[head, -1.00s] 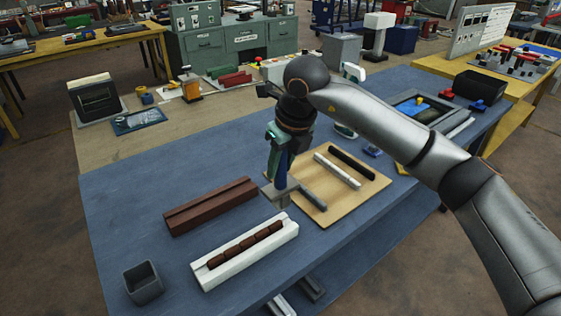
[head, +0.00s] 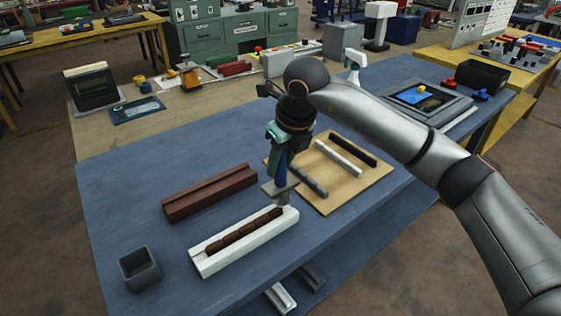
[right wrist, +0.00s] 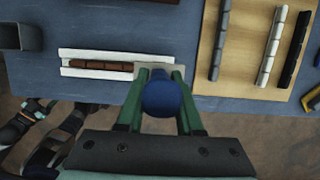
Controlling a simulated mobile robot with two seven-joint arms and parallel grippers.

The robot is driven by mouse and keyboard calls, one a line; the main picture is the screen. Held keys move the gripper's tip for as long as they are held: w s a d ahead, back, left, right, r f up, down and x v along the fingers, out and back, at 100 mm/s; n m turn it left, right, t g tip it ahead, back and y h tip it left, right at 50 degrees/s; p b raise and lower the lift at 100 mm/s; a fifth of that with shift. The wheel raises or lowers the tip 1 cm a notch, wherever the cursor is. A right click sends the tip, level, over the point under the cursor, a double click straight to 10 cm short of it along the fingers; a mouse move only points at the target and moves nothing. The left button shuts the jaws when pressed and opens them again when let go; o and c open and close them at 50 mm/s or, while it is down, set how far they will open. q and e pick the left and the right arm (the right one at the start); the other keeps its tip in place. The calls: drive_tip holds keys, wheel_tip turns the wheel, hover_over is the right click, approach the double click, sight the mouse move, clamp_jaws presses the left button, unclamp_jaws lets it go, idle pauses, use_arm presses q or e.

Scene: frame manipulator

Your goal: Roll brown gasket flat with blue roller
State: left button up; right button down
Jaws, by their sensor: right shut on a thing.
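My right gripper (head: 281,158) is shut on the blue roller (head: 281,172), holding it upright by its handle. The roller's grey lower end is over the right end of the white frame (head: 205,267); I cannot tell whether it touches. The brown gasket (head: 240,234) lies along the frame's channel with a bumpy, segmented top. In the right wrist view, the gripper's green fingers (right wrist: 158,90) flank the blue handle (right wrist: 166,98), and the roller's end hides the frame's right end. The gasket (right wrist: 100,64) shows left of it. My left gripper is not in view.
A brown frame (head: 210,192) lies behind the white one. A wooden board (head: 328,203) on the right holds grey, white and black strips. A grey open box (head: 139,268) stands at the front left. The blue tabletop (head: 130,200) is clear between them.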

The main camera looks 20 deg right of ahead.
drive_tip(key=shift+f+b, duration=0.45)
drive_tip(key=shift+f, duration=0.2)
idle(0.5)
drive_tip(key=shift+s+a+f, duration=0.1)
drive_tip(key=shift+s+a, duration=0.2)
drive_tip(key=shift+a, duration=0.45)
drive_tip(key=shift+s+a, duration=0.3)
drive_tip(key=shift+a, duration=0.55)
drive_tip(key=shift+s+a+b, duration=0.15)
drive_tip(key=shift+s+a, duration=0.1)
drive_tip(key=shift+a, duration=0.45)
drive_tip(key=shift+s+a+b, duration=0.15)
drive_tip(key=shift+s+a, duration=0.1)
drive_tip(key=shift+a, duration=0.5)
drive_tip(key=a, duration=0.1)
drive_tip(key=s+a, duration=0.1)
drive_tip(key=a, duration=0.1)
drive_tip(key=shift+a+b, duration=0.1)
drive_tip(key=shift+b, duration=0.25)
